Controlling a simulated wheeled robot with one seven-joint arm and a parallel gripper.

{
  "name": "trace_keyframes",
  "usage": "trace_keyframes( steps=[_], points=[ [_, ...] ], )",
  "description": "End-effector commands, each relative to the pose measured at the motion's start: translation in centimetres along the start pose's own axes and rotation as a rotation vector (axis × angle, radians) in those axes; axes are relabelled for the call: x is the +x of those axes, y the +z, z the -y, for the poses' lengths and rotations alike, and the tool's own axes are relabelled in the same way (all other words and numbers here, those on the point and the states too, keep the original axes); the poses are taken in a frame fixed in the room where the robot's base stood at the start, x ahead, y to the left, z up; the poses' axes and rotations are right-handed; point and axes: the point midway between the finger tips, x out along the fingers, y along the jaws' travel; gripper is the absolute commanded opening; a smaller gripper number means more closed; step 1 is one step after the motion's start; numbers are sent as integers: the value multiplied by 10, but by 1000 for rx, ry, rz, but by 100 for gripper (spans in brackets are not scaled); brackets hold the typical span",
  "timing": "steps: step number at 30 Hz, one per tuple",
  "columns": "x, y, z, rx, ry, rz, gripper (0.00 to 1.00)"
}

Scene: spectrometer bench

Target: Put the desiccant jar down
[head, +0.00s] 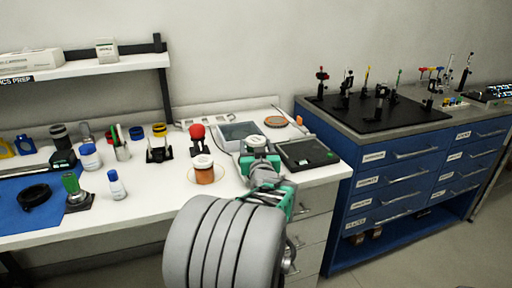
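A jar with an orange-brown body and a white lid (204,171), which looks like the desiccant jar, stands upright on the white bench inside a thin yellow ring. No label can be read on it. My gripper (258,152) is to the right of this jar and apart from it, at the front of a grey tray. My arm hides most of the gripper. A small white round top (257,141) shows at the gripper's end; I cannot tell whether it is a held thing or part of the gripper. The fingertips are not clear.
The grey tray (229,137) and a dark flat device (308,153) are close around my gripper. A red-topped item (197,132) stands behind the jar. A white bottle (116,186) and a blue mat (42,222) lie left. Bare bench (150,205) shows left of the jar.

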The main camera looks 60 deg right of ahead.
Motion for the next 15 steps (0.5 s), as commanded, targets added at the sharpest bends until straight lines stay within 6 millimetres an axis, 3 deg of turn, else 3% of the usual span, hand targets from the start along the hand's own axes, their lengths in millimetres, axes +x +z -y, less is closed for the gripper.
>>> trace_keyframes(
  steps=[3,12,15],
  points=[
    [0,0,0,0,0,0,76],
    [0,-5,0,0,0,0,76],
    [-13,-3,-2,-2,3,-1,76]
  ],
)
